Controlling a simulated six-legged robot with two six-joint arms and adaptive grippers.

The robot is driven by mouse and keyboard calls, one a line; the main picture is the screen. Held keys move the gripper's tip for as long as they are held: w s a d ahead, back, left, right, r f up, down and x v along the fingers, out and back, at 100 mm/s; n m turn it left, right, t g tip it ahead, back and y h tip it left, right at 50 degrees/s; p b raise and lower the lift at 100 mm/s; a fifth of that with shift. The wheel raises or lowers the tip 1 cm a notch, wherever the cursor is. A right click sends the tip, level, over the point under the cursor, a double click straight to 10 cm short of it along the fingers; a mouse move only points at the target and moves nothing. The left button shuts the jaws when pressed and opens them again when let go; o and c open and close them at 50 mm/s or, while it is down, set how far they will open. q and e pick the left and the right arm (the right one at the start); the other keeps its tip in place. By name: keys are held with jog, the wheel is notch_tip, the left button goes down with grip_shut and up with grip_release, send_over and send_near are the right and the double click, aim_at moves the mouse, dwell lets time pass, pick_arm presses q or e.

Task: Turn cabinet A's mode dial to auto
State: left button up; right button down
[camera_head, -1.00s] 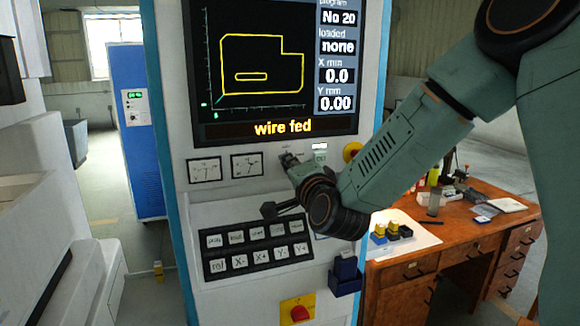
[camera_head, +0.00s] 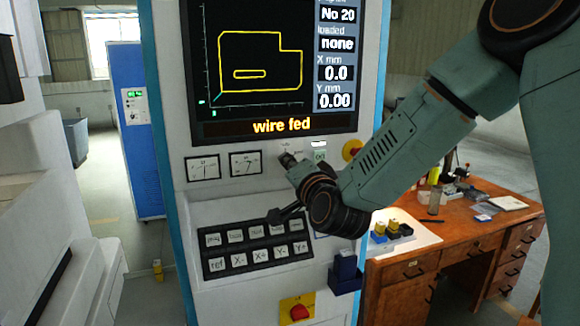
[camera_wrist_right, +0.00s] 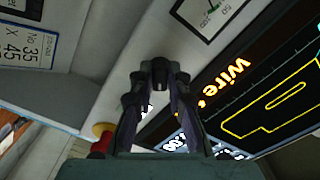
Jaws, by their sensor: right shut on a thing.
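The control cabinet (camera_head: 168,100) stands upright with its screen (camera_head: 265,75) reading "wire fed". My right gripper (camera_head: 289,160) is at the panel below the screen, between the two gauges and the yellow-and-red switch. In the right wrist view my right gripper (camera_wrist_right: 160,78) has its fingers close together at the panel, shut on the mode dial. The fingers hide nearly all of the dial, so its setting cannot be read. Small labels above it are too small to read. My left gripper is not in view.
Two gauges (camera_head: 224,165) sit left of the gripper. Below are a sloped black keypad (camera_head: 258,245), a red knob on a yellow plate (camera_head: 298,310) and a dark blue box (camera_head: 345,273). A wooden desk (camera_head: 420,262) stands at right; a blue cabinet (camera_head: 138,160) stands behind.

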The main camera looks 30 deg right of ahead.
jog(key=n, duration=1.1)
jog(key=shift+w+d+r, duration=0.1)
jog(key=shift+d+r, duration=0.1)
jog(key=shift+r, duration=0.15)
dwell(0.4)
jog(key=c, duration=1.5)
grip_release()
jog(key=shift+o, duration=1)
jog(key=shift+a+f, duration=0.1)
jog(key=shift+f, duration=0.15)
jog(key=v, duration=0.7)
